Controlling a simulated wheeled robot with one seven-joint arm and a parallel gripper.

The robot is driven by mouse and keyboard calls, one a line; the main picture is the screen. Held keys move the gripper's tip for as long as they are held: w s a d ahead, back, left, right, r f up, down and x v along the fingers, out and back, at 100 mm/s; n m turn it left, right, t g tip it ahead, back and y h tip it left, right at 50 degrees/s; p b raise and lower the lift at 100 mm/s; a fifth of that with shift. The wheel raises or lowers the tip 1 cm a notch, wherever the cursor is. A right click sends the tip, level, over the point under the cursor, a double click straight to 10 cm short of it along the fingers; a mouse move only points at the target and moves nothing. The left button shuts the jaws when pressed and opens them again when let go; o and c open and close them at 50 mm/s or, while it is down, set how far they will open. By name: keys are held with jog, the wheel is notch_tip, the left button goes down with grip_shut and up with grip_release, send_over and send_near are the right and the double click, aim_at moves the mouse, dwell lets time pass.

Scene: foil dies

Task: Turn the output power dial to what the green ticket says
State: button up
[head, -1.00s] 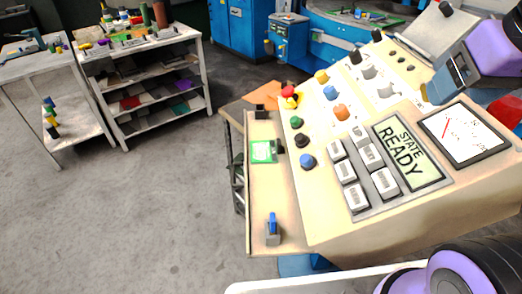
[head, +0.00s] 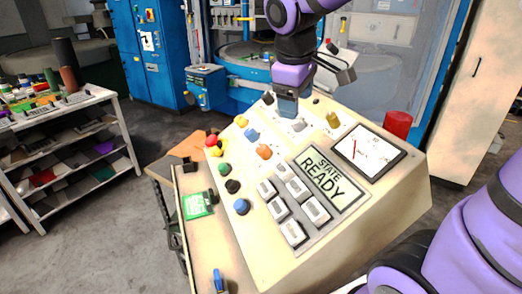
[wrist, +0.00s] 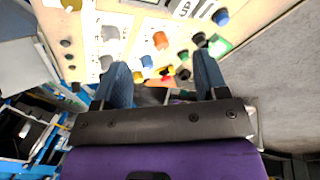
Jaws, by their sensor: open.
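The green ticket (head: 197,205) lies on the console's left ledge; its writing is too small to read. It also shows in the wrist view (wrist: 221,47). The sloped panel carries a yellow knob (head: 241,121), a blue knob (head: 251,134), an orange knob (head: 264,151) and a grey dial (head: 299,125). Their labels are not legible, so I cannot tell which is the output power dial. My gripper (head: 287,107) is above the panel's far part, near the grey dial. In the wrist view its fingers (wrist: 163,75) are apart with nothing held.
A red emergency button (head: 212,141) sits at the panel's left edge. A red cylinder (head: 397,124) stands behind the meter. Open floor lies left of the console.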

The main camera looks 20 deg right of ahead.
jog(key=w+a+f+n+g+h, duration=0.1)
jog(key=w+a+f+n, duration=0.2)
jog(key=w, duration=0.4)
jog(key=n+h, duration=0.1)
jog(key=n, duration=0.4)
send_near(261, 148)
jog(key=shift+g, duration=0.4)
jog(key=x, duration=0.7)
jog(key=w+x, duration=0.1)
jog(key=x, duration=0.2)
jog(key=shift+d+f, duration=0.15)
jog(key=shift+f, duration=0.15)
jog(key=c, duration=0.9)
